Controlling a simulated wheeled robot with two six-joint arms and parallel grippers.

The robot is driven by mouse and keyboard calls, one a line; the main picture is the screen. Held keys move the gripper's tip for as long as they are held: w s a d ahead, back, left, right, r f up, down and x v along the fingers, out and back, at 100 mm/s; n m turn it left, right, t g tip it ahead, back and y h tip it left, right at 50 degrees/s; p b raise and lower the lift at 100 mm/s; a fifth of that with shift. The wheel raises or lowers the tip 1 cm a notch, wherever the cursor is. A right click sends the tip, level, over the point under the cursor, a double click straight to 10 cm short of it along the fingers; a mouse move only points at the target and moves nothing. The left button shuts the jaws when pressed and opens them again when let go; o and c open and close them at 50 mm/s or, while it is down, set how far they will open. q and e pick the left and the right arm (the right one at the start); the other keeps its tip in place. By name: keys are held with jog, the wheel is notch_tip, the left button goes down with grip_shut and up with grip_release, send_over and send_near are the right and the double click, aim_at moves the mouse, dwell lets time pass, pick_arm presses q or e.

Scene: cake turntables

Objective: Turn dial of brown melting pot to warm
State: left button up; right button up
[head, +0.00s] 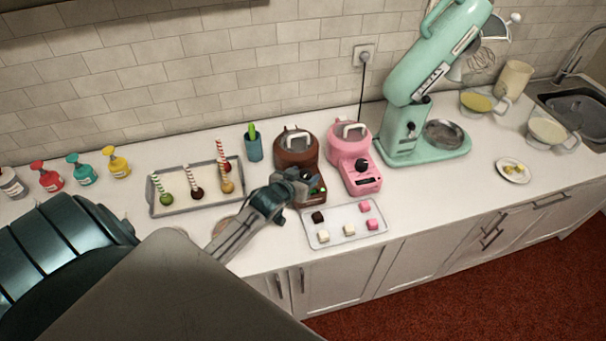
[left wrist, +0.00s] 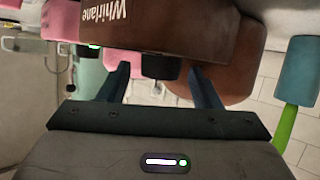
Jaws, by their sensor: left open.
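The brown melting pot (head: 297,148) stands on the counter left of the pink one. In the left wrist view, its brown body (left wrist: 190,25) shows upside down with the lettering "Whirlane". Its black dial (left wrist: 160,67) lies between the fingertips of my left gripper (left wrist: 162,80). The fingers are open, one on each side of the dial, and I cannot tell whether they touch it. In the head view, my left gripper (head: 304,186) is at the pot's front and hides the dial. A small green light (head: 322,190) glows on the pot's front. My right gripper is not in view.
The pink melting pot (head: 351,150) stands close on the right. A tray (head: 362,234) of small cubes lies in front, and a tray of cake pops (head: 168,208) lies left. A mint stand mixer (head: 405,135) is farther right.

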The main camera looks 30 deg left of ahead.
pick_arm(q)
jog(key=shift+f, duration=0.1)
jog(key=shift+c, duration=0.9)
jog(key=c, duration=0.7)
jog(key=shift+c, duration=0.5)
jog(key=shift+w+d+f+n+g+y+b, duration=0.15)
jog(key=shift+n+y+b, duration=0.2)
jog(key=shift+n+y, duration=0.3)
jog(key=shift+s+d+r+n+g+y+b, duration=0.15)
jog(key=shift+n+y+b, duration=0.2)
jog(key=shift+n+y, duration=0.3)
jog(key=n+g+y+b, duration=0.1)
jog(key=y+b, duration=0.1)
jog(key=n+g+y+b, duration=0.1)
jog(key=n+y+b, duration=0.1)
jog(key=b, duration=0.1)
jog(key=n+g+y+b, duration=0.1)
jog(key=n+b, duration=0.1)
jog(key=b, duration=0.1)
jog(key=shift+w+d+f+y, duration=0.2)
jog(key=shift+w+y, duration=0.05)
jog(key=shift+y, duration=0.15)
jog(key=shift+r+n+g+y+b, duration=0.25)
jog(key=shift+n+g+y+b, duration=0.65)
jog(key=shift+n+b, duration=0.35)
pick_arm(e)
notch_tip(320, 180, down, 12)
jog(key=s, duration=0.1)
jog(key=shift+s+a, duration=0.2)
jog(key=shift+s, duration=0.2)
